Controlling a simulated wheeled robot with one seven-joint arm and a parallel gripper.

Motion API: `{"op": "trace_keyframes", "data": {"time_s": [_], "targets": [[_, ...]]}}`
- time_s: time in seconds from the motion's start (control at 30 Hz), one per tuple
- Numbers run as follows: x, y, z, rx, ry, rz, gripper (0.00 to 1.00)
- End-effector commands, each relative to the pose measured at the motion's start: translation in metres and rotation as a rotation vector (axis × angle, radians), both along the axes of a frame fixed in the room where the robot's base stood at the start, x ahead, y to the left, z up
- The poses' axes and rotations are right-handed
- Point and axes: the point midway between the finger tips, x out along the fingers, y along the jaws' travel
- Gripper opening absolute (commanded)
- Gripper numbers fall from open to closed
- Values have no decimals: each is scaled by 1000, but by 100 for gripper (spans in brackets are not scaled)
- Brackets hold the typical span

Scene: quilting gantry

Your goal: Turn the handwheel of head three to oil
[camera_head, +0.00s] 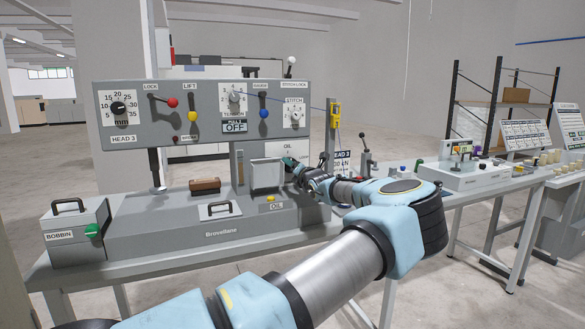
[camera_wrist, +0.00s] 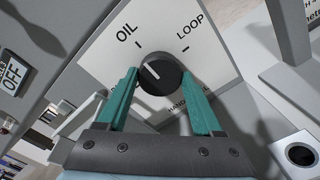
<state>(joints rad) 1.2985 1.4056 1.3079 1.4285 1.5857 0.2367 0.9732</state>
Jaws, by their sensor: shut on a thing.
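The handwheel (camera_wrist: 160,72) is a round black knob on a white plate (camera_wrist: 100,50) in the wrist view. OIL is printed at its upper left and LOOP at its upper right, each with a tick; lower lettering is partly hidden by my fingers. The white line on the knob points up and left, roughly towards the OIL side; I cannot tell if it lines up exactly with the tick. My gripper (camera_wrist: 161,84) has its teal fingers on both sides of the knob, shut on it. In the head view my gripper (camera_head: 291,163) is at the OIL plate, hiding the knob.
The grey HEAD 3 panel (camera_head: 140,88) with levers and dials stands left of my gripper. A yellow device (camera_head: 335,115) on a post stands just right. A clear grey bin (camera_head: 266,174) is close to the left. A side bench (camera_head: 470,178) holds more equipment.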

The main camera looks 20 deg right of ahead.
Motion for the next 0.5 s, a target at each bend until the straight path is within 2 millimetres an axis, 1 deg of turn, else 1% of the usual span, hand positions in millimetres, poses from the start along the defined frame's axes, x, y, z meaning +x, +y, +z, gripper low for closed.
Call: {"op": "trace_keyframes", "data": {"time_s": [0.13, 0.17, 0.4, 0.5], "targets": [[0, -1, -1, -1, 1, -1, 12], [0, -1, -1, -1, 1, -1, 70], [0, 0, 0, -1, 0, 0, 97], [0, 0, 0, -2, 0, 0, 98]]}}
